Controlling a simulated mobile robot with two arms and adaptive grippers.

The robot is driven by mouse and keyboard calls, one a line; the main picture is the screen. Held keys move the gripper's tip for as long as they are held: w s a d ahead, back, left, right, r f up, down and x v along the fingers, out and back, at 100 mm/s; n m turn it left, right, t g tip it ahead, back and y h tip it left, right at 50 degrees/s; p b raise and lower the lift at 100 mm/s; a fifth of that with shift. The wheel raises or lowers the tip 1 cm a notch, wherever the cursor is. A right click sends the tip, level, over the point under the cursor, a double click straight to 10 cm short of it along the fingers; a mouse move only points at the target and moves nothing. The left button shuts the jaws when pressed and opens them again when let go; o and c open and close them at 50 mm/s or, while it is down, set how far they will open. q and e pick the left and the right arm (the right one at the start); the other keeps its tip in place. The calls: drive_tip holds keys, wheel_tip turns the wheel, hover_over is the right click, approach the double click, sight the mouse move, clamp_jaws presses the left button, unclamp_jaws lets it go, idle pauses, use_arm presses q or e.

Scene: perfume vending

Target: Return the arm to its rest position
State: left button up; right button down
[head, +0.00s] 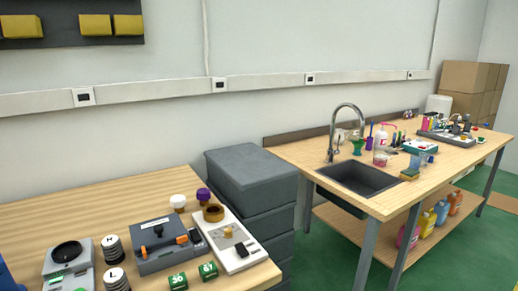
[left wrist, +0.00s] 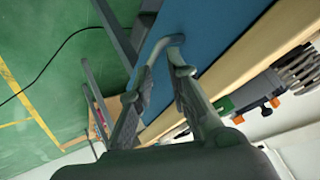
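My left gripper (left wrist: 174,48) shows in the left wrist view, reaching up from the bottom edge. Its two dark fingers are apart at the base and come together at the tips. I see nothing held between them. Behind the fingers are a broad blue surface and a pale wooden strip. Neither gripper shows in the head view. My right gripper is in neither view.
In the head view, the near wooden table (head: 60,205) carries a grey device (head: 160,245), a white scale (head: 228,240) and small jars. Grey stacked boxes (head: 252,180) stand between it and the sink bench (head: 285,150). Green floor (left wrist: 45,60) shows in the left wrist view.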

use_arm(q)
drive_tip(key=s+f+n+g, duration=0.4)
drive_tip(key=s+f+g, duration=0.1)
drive_tip(key=s, duration=0.8)
wheel_tip(320, 180, down, 28)
drive_tip(key=s+g, duration=0.2)
drive_tip(key=s+a+f, duration=0.2)
drive_tip(key=s+f, duration=1.2)
drive_tip(key=s, duration=0.2)
drive_tip(key=shift+a+m+g+p, duration=0.35)
drive_tip(key=shift+a+m+g, duration=0.05)
